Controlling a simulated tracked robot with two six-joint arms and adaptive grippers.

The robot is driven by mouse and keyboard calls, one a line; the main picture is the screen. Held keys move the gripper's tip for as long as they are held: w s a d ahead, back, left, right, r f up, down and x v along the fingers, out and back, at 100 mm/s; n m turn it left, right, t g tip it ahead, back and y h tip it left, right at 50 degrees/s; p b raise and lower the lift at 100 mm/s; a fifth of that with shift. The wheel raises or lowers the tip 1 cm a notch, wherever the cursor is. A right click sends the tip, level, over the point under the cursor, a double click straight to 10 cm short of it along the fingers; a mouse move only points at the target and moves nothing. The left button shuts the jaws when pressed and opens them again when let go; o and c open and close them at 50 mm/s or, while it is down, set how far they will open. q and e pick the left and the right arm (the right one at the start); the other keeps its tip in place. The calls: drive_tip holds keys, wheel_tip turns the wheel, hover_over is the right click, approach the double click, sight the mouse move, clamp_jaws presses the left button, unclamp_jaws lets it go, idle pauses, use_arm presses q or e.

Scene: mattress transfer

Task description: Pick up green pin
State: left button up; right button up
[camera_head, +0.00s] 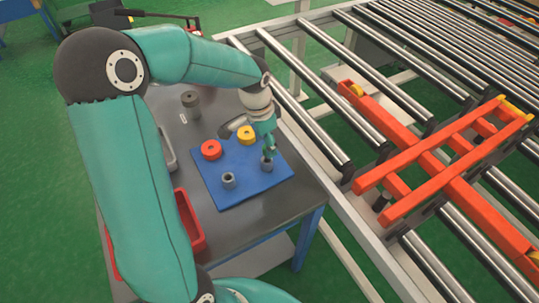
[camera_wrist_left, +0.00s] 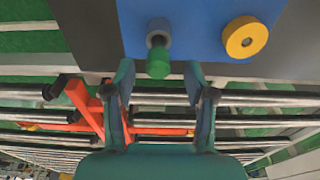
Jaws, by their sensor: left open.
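The green pin (camera_wrist_left: 158,66) stands in a grey ring-shaped holder (camera_wrist_left: 158,33) on the blue mat. In the wrist view its green end points toward my left gripper (camera_wrist_left: 160,72), whose two fingers are spread on either side of it with gaps. In the head view my left gripper (camera_head: 269,145) points down just above the holder (camera_head: 266,164) at the mat's right side. The pin is mostly hidden there by the fingers. My left gripper holds nothing. My right gripper is out of view.
The blue mat (camera_head: 230,198) lies on a dark table (camera_head: 255,222) and also carries a red ring (camera_head: 211,150), a yellow ring (camera_head: 246,135) and another grey holder (camera_head: 229,181). A red bin (camera_head: 190,225) is at the left. A roller conveyor (camera_head: 300,112) with an orange frame (camera_head: 430,165) runs at the right.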

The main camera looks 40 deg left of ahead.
use_arm(q)
drive_tip(key=f, duration=0.4)
drive_tip(key=shift+w+d+f+p, duration=0.1)
drive_tip(key=shift+d+f+p, duration=0.1)
drive_tip(key=shift+f+p, duration=0.1)
clamp_jaws()
